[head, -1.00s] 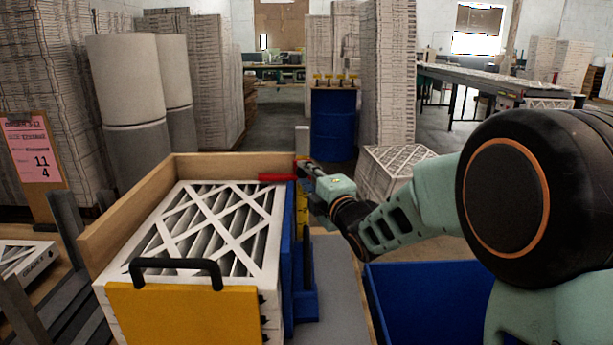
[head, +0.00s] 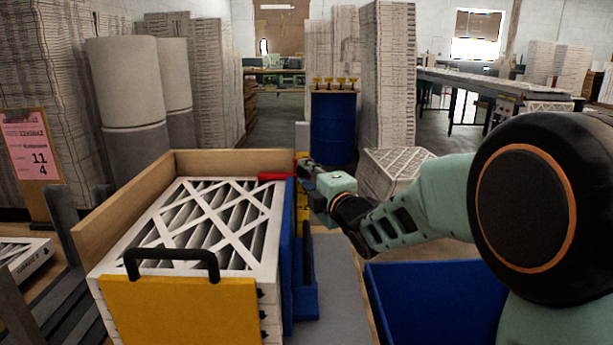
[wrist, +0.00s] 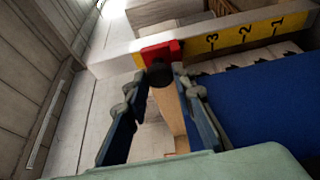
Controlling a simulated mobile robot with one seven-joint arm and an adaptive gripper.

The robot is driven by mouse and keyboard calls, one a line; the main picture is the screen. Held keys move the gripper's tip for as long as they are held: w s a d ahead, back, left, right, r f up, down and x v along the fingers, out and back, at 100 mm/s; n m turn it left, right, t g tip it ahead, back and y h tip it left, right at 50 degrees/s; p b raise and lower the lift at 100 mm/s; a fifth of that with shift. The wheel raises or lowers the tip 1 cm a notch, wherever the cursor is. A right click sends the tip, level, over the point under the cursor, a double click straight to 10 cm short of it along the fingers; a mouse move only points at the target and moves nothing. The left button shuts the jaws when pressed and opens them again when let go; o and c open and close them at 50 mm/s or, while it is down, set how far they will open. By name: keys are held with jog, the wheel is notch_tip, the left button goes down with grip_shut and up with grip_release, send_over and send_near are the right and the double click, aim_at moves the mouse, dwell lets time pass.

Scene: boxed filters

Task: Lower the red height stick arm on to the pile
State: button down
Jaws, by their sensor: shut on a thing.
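The pile of boxed filters (head: 190,240) has a white lattice top and stands in a wooden-sided bay. The red height stick arm (head: 275,177) reaches left over the pile's far right corner, close to its top level; I cannot tell whether it touches. The yellow scale (wrist: 245,35) of the height stick shows 3, 2 and 1 in the wrist view, with the red slider (wrist: 161,50) just past the 3. My gripper (head: 308,170) is at the stick; in the wrist view its fingers (wrist: 160,82) are closed around the slider's black knob (wrist: 160,74).
A yellow panel with a black handle (head: 180,310) fronts the pile. A blue guide (head: 305,300) stands along its right side, and a blue bin (head: 430,300) is at the lower right. A wooden wall (head: 225,162) closes the back.

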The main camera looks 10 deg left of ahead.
jog(key=c, duration=1.6)
grip_release()
jog(key=shift+d, duration=0.1)
jog(key=v, duration=1.2)
jog(key=shift+w, duration=0.1)
jog(key=x, duration=1.2)
jog(key=shift+r+p, duration=0.3)
jog(key=shift+p, duration=0.3)
